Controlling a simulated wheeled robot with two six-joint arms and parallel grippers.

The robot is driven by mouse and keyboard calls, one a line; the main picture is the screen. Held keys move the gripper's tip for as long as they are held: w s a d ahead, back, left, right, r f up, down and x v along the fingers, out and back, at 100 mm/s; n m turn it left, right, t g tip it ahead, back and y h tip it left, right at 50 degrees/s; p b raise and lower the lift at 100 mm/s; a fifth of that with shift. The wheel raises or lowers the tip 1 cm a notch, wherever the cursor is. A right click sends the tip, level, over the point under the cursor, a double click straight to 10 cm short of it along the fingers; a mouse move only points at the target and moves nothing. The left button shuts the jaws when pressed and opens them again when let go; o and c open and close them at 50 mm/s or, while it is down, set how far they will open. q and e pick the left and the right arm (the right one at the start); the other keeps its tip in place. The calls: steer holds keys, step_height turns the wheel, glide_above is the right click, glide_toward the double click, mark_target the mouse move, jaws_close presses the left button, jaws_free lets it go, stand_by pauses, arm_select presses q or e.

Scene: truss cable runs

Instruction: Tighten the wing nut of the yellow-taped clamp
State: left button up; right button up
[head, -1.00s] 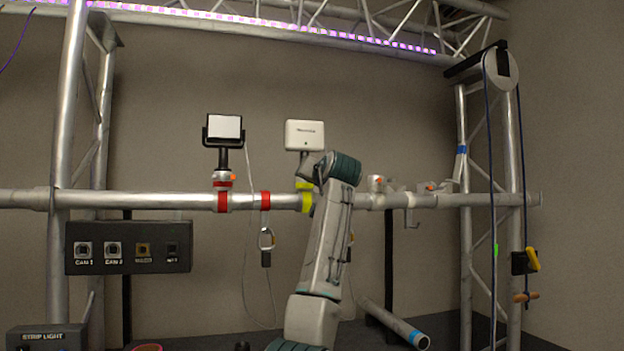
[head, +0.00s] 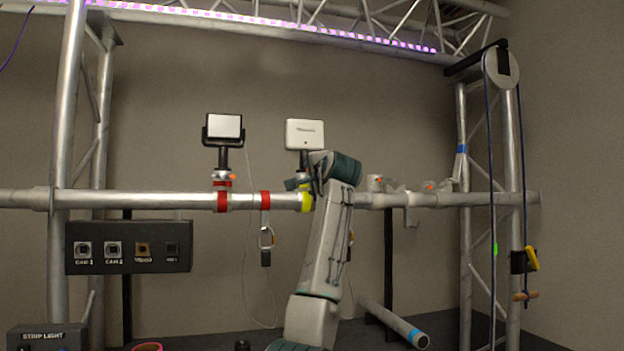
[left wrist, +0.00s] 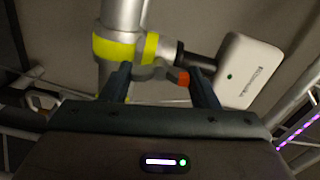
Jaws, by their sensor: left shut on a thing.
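The yellow-taped clamp (head: 307,201) sits on the horizontal truss pipe (head: 390,201), below a white box-shaped device (head: 305,134). In the left wrist view its yellow bands (left wrist: 112,49) wrap the pipe, and the white device (left wrist: 248,70) stands to the right. My left gripper (left wrist: 163,82) is shut on the wing nut (left wrist: 150,73), a grey piece with an orange tip lying between the two dark fingers. In the head view my left gripper (head: 312,180) covers part of the clamp, and the wing nut is hidden. My right gripper is not in view.
A red-taped clamp (head: 223,200) carries a lamp-like device (head: 224,128) to the left. More clamps (head: 376,183) sit on the pipe to the right. A safety cable with a carabiner (head: 266,240) hangs below. A panel box (head: 128,247) is at lower left.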

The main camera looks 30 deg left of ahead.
arm_select(q)
steer(key=shift+f+m, duration=0.2)
steer(key=shift+m, duration=9.8)
steer(key=o, duration=1)
steer(key=b+v, duration=0.5)
steer(key=v, duration=0.5)
steer(key=shift+s+d, duration=0.2)
steer(key=shift+s, duration=0.15)
